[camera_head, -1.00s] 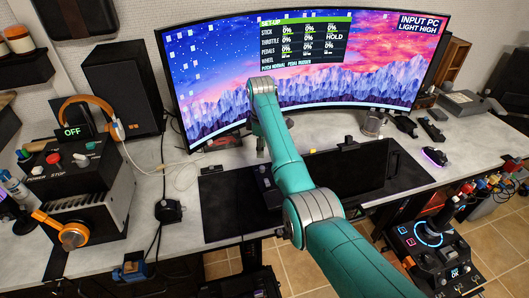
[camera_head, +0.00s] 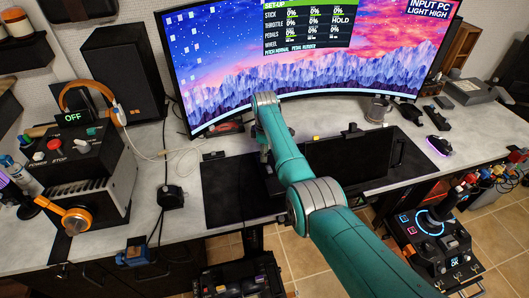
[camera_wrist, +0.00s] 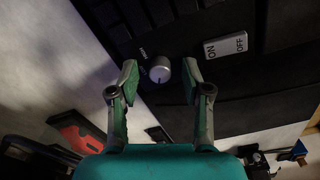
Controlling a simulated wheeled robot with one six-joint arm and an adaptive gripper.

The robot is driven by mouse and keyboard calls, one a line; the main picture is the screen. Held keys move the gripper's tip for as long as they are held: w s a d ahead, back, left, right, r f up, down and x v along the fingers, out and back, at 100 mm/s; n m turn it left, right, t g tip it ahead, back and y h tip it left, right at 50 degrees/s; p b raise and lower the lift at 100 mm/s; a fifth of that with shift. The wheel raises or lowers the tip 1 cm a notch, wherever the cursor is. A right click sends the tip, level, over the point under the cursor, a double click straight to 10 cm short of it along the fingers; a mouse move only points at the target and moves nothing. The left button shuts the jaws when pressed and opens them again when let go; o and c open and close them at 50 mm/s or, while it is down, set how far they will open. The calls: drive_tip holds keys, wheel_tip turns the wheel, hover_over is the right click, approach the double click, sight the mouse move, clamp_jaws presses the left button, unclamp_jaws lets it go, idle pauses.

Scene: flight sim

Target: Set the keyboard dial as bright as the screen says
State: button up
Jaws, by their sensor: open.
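The screen (camera_head: 215,95) reads "INPUT PC" and "LIGHT HIGH" at its upper right. In the wrist view, a small silver dial (camera_wrist: 160,69) with a pale mark on its face sits on the black keyboard (camera_wrist: 200,102). My gripper (camera_wrist: 159,75) is open, with one green-padded finger on each side of the dial. Gaps show between pads and dial; their height over it is unclear. My arm hides the gripper and dial in the head view.
A black panel (camera_head: 352,160) stands right of my arm on a dark mat (camera_head: 228,205). A control box (camera_head: 85,175) with an "OFF" display and orange headphones (camera_head: 68,93) are at the left. A joystick panel (camera_head: 435,235) is at the lower right.

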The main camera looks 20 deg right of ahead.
drive_tip(key=shift+f, duration=0.1)
clamp_jaws()
